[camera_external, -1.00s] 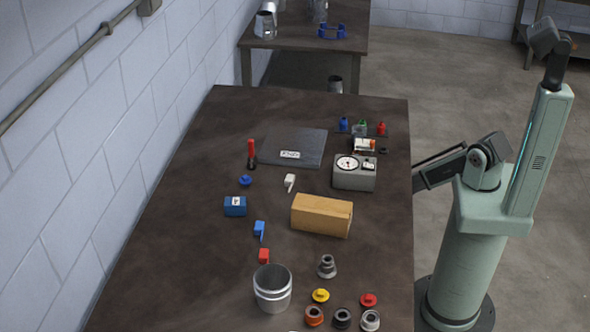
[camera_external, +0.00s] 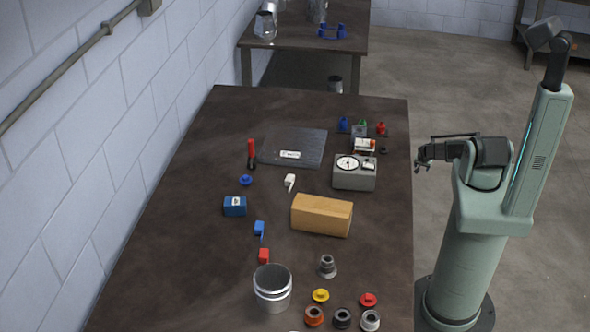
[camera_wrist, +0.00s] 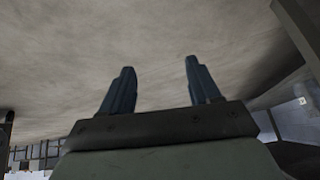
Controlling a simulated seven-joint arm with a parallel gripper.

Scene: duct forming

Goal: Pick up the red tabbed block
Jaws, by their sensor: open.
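The red tabbed block (camera_external: 264,256) is small and lies on the dark table (camera_external: 180,265), just behind the grey metal bucket. My gripper (camera_external: 421,161) is beyond the table's right edge, well apart from the block and holding nothing. In the wrist view my gripper (camera_wrist: 157,85) shows two dark fingers spread apart with nothing between them. The block is not in the wrist view.
The bucket (camera_external: 272,290) stands close in front of the block. A blue tabbed block (camera_external: 259,228) lies behind it and a wooden block (camera_external: 321,215) to the right. A gauge box (camera_external: 354,173) stands near the right edge. Several round fittings lie front right.

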